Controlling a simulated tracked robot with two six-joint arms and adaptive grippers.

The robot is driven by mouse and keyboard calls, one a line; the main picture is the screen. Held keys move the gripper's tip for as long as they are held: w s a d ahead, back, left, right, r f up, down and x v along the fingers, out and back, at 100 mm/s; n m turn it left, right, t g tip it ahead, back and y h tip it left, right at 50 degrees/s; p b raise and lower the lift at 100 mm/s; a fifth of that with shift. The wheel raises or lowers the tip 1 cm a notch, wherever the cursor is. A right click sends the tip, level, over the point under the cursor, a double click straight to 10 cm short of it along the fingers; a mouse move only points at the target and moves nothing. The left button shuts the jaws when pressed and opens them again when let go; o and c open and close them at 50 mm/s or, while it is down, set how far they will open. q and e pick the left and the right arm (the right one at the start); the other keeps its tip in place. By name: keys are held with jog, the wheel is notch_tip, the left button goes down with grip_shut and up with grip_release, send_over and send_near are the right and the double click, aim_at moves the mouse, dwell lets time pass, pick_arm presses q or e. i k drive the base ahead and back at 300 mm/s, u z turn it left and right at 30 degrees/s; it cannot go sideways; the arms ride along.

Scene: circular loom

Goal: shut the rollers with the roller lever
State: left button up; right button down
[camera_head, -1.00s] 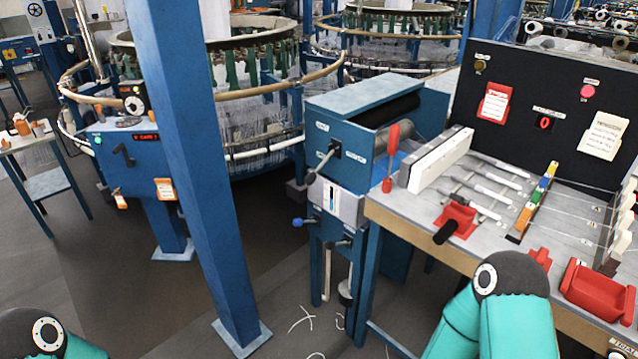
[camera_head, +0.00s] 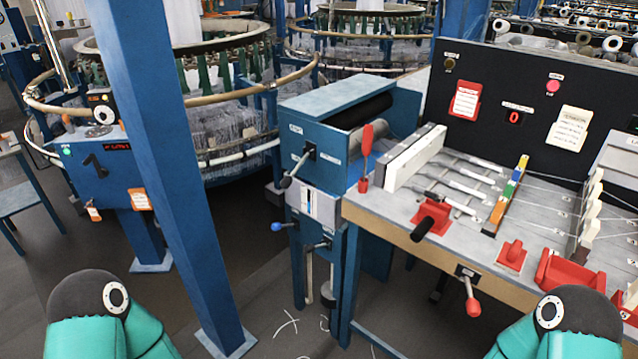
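The blue roller housing (camera_head: 330,128) stands in the middle of the head view. A dark roller (camera_head: 362,110) and a grey roller (camera_head: 372,138) show at its open right side; I cannot tell whether they touch. A lever with a blue knob (camera_head: 279,226) is lower on the stand. Labels are too small to read, so I cannot tell which is the roller lever. Only teal-and-black arm links of mine show at the bottom corners; neither gripper is in view.
A blue post (camera_head: 173,170) stands left of the housing. A workbench (camera_head: 452,262) adjoins it on the right, with a red paddle lever (camera_head: 366,150), a red clamp (camera_head: 434,212) and a red-handled lever (camera_head: 472,298) at its front. Circular looms (camera_head: 210,110) stand behind.

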aim_at(285, 182)
jog(key=z, duration=0.1)
jog(key=i, duration=1)
jog(key=u, duration=0.1)
